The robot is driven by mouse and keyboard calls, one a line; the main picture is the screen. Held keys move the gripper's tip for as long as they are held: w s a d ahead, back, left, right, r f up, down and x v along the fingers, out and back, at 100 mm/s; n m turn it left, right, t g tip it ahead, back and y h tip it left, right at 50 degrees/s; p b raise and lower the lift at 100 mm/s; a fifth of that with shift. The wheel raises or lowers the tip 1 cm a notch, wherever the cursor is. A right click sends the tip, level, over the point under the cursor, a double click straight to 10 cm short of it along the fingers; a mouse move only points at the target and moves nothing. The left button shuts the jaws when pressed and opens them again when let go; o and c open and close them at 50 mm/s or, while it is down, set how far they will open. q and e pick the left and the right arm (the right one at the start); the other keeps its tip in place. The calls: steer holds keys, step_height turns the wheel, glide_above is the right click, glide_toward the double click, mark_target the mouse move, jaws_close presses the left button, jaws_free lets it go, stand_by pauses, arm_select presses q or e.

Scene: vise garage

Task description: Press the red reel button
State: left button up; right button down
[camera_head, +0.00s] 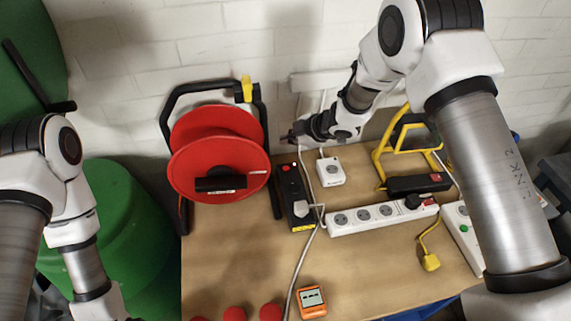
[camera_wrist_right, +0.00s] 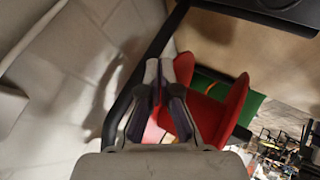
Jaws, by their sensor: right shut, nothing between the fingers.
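The red cable reel (camera_head: 205,135) stands upright in a black frame with a yellow part at its top, at the back left of the wooden table. A black box (camera_head: 297,208) lies just right of it, with a small red button (camera_head: 286,168) near its far end. My right gripper (camera_head: 290,138) is shut and empty, above and behind that button, close to the reel frame's right side, apart from the button. In the right wrist view the shut fingers (camera_wrist_right: 160,92) point past the red reel (camera_wrist_right: 222,115); the button cannot be made out there. My left gripper is out of view.
A white socket box (camera_head: 330,171) and a white power strip (camera_head: 375,215) lie right of the black box. A yellow stand (camera_head: 381,160) with a black unit (camera_head: 408,184) is further right. An orange meter (camera_head: 312,302) lies in front. Bare table (camera_head: 230,260) shows front left.

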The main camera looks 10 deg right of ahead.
mark_target(287, 169)
steer(key=f+b, duration=0.1)
steer(key=f, duration=0.1)
steer(key=w+f+b, duration=0.1)
steer(key=shift+w+f+b, duration=0.15)
steer(key=shift+f+b, duration=0.25)
steer(key=f+b, duration=0.4)
steer(key=f, duration=0.1)
steer(key=shift+s+f+b, duration=0.2)
steer(key=shift+b, duration=0.2)
steer(key=shift+w+f, duration=0.1)
steer(key=shift+f, duration=0.1)
steer(key=shift+r, duration=0.15)
steer(key=shift+f, duration=0.5)
